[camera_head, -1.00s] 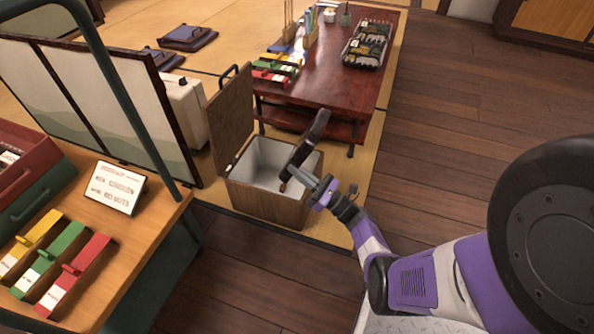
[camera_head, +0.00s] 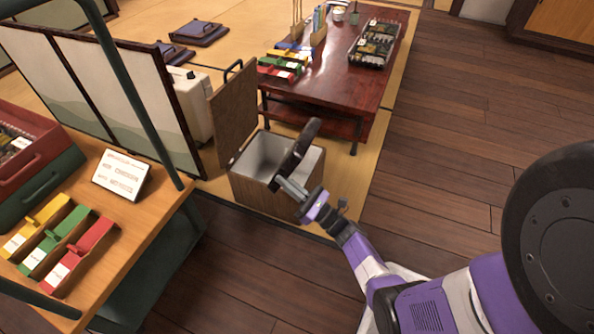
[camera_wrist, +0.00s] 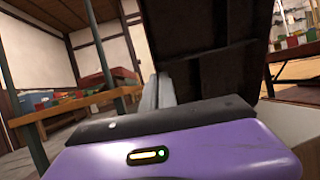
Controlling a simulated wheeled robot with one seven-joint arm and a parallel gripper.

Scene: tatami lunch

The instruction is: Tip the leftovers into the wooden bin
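The wooden bin (camera_head: 262,195) stands open on the tatami edge, with a pale lining inside and its lid (camera_head: 233,115) raised at the left. My gripper (camera_head: 283,184) is at the bin's right side, over the opening. It is shut on a dark lunch box (camera_head: 302,143), which is tilted steeply on edge above the bin. In the wrist view the box (camera_wrist: 222,60) fills the upper middle, dark with dividing ridges, beside the grey fingers (camera_wrist: 158,93). I see no food in it. The bottom of the bin is partly hidden by the box and gripper.
A low red table (camera_head: 335,80) behind the bin bears coloured boxes and a clear-lidded tray (camera_head: 372,45). At the left, a wooden counter (camera_head: 140,215) holds a sign (camera_head: 121,174) and yellow, green and red boxes. A folding screen (camera_head: 130,85) stands behind. The wooden floor at right is clear.

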